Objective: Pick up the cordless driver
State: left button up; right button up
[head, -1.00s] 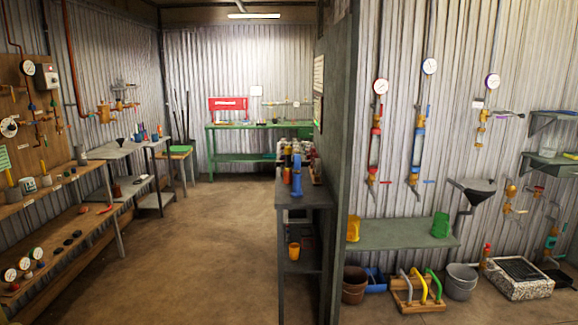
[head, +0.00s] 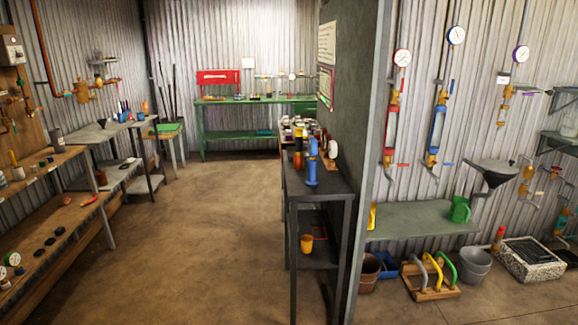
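A blue upright tool (head: 312,172), which looks like the cordless driver, stands on the near part of the dark narrow table (head: 323,187) at the centre of the head view. It is small in the picture, so its details are hard to make out. Other small items stand close behind it, partly hidden. Neither of my grippers shows in the head view.
A grey partition wall (head: 372,120) stands right of the dark table. An orange cup (head: 306,244) sits on its lower shelf. A wooden bench (head: 45,198) runs along the left. A green bench (head: 225,135) stands at the back. The brown floor (head: 190,240) between is clear.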

aim_at(299, 131)
jog(key=i+j+z, duration=0.35)
jog(key=i+j, duration=0.2)
jog(key=i, duration=0.35)
jog(key=i+j+z, duration=0.35)
jog(key=i+j, duration=0.45)
jog(key=i+j+z, duration=0.15)
jog(key=j, duration=0.2)
jog(key=i+j+z, duration=0.1)
jog(key=i+j, duration=0.15)
jog(key=j, duration=0.15)
jog(key=i+j+z, duration=0.15)
jog(key=j, duration=0.3)
jog(key=i+j+z, duration=0.15)
jog(key=j, duration=0.25)
jog(key=i+j+z, duration=0.1)
jog(key=j, duration=0.35)
jog(key=i+j+z, duration=0.15)
jog(key=j, duration=0.3)
